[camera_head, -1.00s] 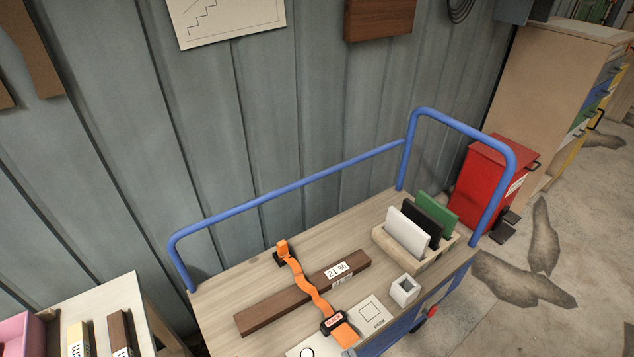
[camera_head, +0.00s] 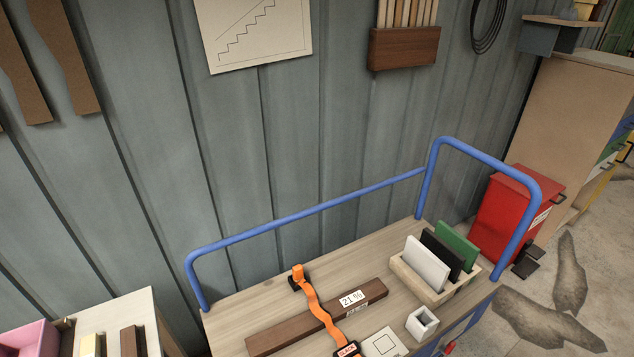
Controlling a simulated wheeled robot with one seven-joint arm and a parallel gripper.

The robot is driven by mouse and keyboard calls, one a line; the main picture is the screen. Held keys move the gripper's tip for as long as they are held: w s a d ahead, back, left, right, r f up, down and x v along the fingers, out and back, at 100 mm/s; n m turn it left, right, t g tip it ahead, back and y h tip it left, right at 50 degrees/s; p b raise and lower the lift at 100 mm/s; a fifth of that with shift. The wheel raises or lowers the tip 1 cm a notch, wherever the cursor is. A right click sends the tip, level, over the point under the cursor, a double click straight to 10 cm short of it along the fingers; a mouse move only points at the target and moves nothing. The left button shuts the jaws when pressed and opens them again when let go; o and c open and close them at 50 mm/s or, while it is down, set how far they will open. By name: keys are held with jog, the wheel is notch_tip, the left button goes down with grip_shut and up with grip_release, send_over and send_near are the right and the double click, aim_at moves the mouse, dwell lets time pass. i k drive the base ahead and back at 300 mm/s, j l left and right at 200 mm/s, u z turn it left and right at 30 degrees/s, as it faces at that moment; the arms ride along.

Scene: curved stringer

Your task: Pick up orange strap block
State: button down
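An orange strap (camera_head: 313,300) lies across a dark brown wooden bar (camera_head: 278,328) on the cart top. At its far end stands a small orange block (camera_head: 298,273) with a dark base. At its near end is a black piece with a label that reads like "SLACK" (camera_head: 347,350), cut by the lower picture edge. The bar carries a white "21 %" label. My gripper is not in view.
The cart (camera_head: 233,313) has a blue tube rail (camera_head: 318,209) along its back and right side. A wooden holder (camera_head: 432,289) with white, black and green plates and a small pale square cup (camera_head: 422,323) stand at right. A red bin (camera_head: 508,214) stands beyond. Another table (camera_head: 120,305) is at lower left.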

aim_at(299, 272)
jog(key=i+l+u, duration=0.2)
jog(key=i+l, duration=0.15)
jog(key=i+l+u, duration=0.2)
jog(key=i+l, duration=0.15)
jog(key=i+l+u, duration=0.2)
jog(key=l, duration=0.4)
jog(key=i+j, duration=0.05)
jog(key=i, duration=0.05)
